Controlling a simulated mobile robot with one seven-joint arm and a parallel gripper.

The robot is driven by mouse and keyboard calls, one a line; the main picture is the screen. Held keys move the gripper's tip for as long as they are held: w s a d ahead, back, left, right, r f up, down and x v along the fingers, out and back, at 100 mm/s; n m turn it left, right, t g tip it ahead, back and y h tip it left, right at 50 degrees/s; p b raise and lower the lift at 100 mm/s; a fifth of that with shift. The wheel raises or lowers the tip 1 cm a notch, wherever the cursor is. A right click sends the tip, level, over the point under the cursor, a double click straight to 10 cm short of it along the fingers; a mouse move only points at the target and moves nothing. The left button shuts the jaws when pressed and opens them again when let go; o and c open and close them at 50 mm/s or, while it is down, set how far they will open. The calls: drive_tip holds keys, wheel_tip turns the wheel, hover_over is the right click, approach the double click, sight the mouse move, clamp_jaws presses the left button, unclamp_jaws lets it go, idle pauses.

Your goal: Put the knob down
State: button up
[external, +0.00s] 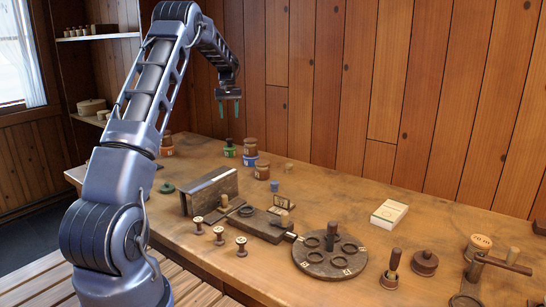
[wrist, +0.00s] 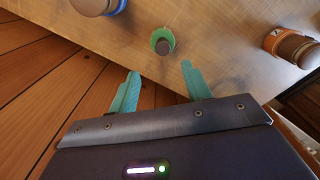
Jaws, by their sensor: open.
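My gripper (external: 229,110) is open and empty, raised above the far side of the workbench with its teal fingers pointing down. In the wrist view its fingertips (wrist: 160,71) stand apart with nothing between them. Below it, a dark knob-like piece (external: 229,142) stands upright on a green round base (external: 229,152). In the wrist view the dark piece (wrist: 164,46) and its green base (wrist: 154,36) lie just beyond the fingertips, apart from them. I cannot tell for certain whether this dark piece is the knob.
Jars with blue (external: 250,160) and orange (external: 262,173) bands stand close to the green base. A metal-faced block (external: 209,190), several spools (external: 219,236), a round wooden stand (external: 330,262) and a small box (external: 389,213) occupy the workbench (external: 345,191). A plank wall rises behind.

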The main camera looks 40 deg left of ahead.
drive_tip(key=s+d+r+m+t, duration=0.2)
drive_tip(key=s+d+r+m, duration=0.2)
drive_tip(key=s+d+r, duration=1.95)
drive_tip(key=s+d+f+m+t, duration=0.1)
drive_tip(key=s+d+m, duration=0.1)
drive_tip(key=s+d, duration=1)
drive_tip(key=s+d+f+m, duration=0.1)
drive_tip(key=s+f, duration=0.2)
drive_tip(key=s, duration=0.6)
drive_tip(key=s+d+f+m+t, duration=0.1)
drive_tip(key=s+f, duration=0.3)
drive_tip(key=s, duration=0.5)
drive_tip(key=shift+d+m+t, duration=0.3)
drive_tip(key=shift+d+m, duration=0.1)
drive_tip(key=shift+d, duration=0.4)
